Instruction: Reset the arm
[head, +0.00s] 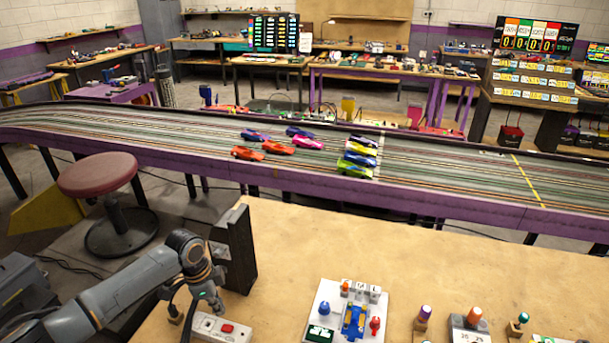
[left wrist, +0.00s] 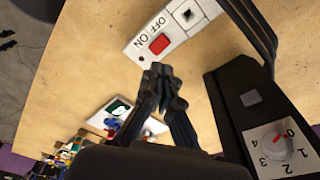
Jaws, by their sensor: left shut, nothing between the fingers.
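My left gripper (left wrist: 160,75) is shut and empty in the left wrist view, its dark fingertips together above the wooden table (left wrist: 75,75). Its fingertips appear just below the white power strip (left wrist: 165,38), which has a red switch (left wrist: 159,44) and an OFF/ON label. I cannot tell how far above the table they are. In the head view my left arm comes in from the lower left and bends down near the same power strip (head: 221,328). My right gripper is not in view.
A black box (head: 234,248) with a numbered dial (left wrist: 277,140) stands beside the strip. A white tray (head: 322,292) with a blue toy car body (head: 354,318) lies on the table. Behind runs a slot track (head: 450,180) with several cars. The table's middle is clear.

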